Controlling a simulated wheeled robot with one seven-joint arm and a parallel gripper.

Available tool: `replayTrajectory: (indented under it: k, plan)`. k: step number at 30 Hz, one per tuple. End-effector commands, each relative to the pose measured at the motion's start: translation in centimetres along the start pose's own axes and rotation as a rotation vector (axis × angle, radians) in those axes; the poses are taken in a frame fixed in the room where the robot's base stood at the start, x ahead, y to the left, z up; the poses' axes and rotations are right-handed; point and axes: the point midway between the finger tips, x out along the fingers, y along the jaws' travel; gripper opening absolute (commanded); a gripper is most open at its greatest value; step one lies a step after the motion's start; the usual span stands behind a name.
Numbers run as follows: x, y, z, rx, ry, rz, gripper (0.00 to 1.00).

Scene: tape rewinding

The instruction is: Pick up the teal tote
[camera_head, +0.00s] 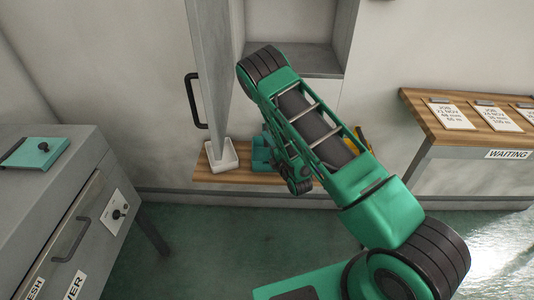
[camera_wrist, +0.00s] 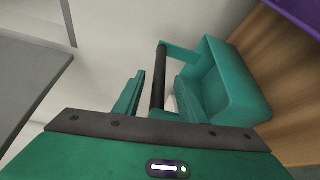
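The teal tote (camera_head: 261,153) sits on a low wooden shelf, partly hidden by my arm in the head view. In the wrist view the tote (camera_wrist: 228,82) is an open box with a dark upright-looking handle bar (camera_wrist: 159,80) at its left side. My gripper (camera_wrist: 160,74) appears open, with one green finger on each side of the handle bar and a gap on both sides. In the head view my arm hides the fingertips.
The wooden shelf (camera_head: 205,177) also holds a white tray-like piece (camera_head: 222,160) to the left and a yellow thing (camera_head: 363,140) behind my arm. A grey door (camera_head: 208,70) with a black handle hangs open above. Grey cabinet (camera_head: 40,195) left; wooden counter (camera_head: 440,100) right.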

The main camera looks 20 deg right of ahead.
Motion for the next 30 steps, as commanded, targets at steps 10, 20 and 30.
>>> replayTrajectory:
  k: [10,20,30]
  plan:
    - [2.8,0.0,0.1,0.0,-0.001,0.001,0.37]
    - [2.7,0.0,0.1,0.0,-0.001,0.0,0.0]
    - [2.7,0.0,0.1,0.0,-0.002,-0.001,0.0]
